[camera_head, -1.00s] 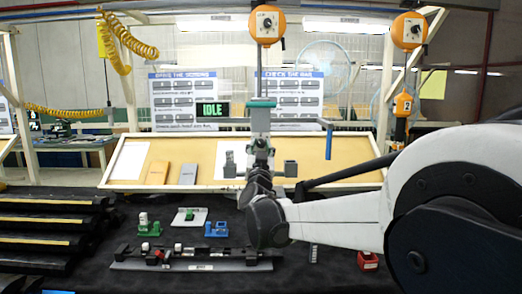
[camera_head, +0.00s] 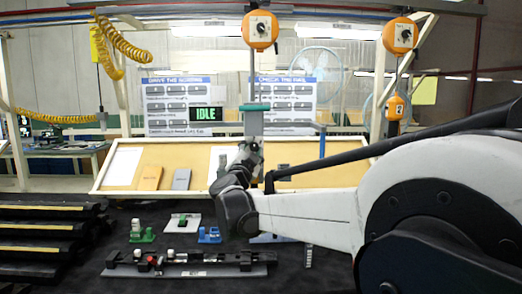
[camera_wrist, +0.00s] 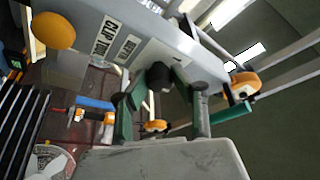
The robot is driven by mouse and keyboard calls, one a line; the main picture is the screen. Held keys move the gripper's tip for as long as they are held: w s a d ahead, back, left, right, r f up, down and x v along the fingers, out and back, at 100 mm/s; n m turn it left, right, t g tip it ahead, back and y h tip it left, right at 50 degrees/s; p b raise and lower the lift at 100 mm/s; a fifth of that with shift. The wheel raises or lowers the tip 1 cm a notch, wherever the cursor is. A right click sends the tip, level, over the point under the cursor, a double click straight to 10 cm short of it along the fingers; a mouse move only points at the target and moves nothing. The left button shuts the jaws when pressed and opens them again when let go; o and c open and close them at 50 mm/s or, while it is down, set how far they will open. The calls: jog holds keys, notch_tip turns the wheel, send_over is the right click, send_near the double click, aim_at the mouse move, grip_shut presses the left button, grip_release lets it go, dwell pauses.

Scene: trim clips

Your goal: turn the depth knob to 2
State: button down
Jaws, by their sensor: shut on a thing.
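A dark round knob (camera_wrist: 160,75) sticks out from a grey panel (camera_wrist: 187,50) in the wrist view. White labels on the panel include one that seems to read "CLIP TOR…"; I cannot read a dial setting. My gripper (camera_wrist: 164,92) has a green-tipped finger on each side of the knob and is shut on it. My gripper (camera_head: 249,150) is at the column's lower part there, and the knob itself is hidden or too small to tell.
Black stepped racks (camera_head: 45,235) stand at left. Orange boxes (camera_head: 261,29) hang overhead.

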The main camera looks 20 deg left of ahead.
dwell(0.4)
jog(key=c, duration=1.5)
grip_release()
jog(key=shift+o, duration=0.2)
jog(key=shift+s, duration=0.1)
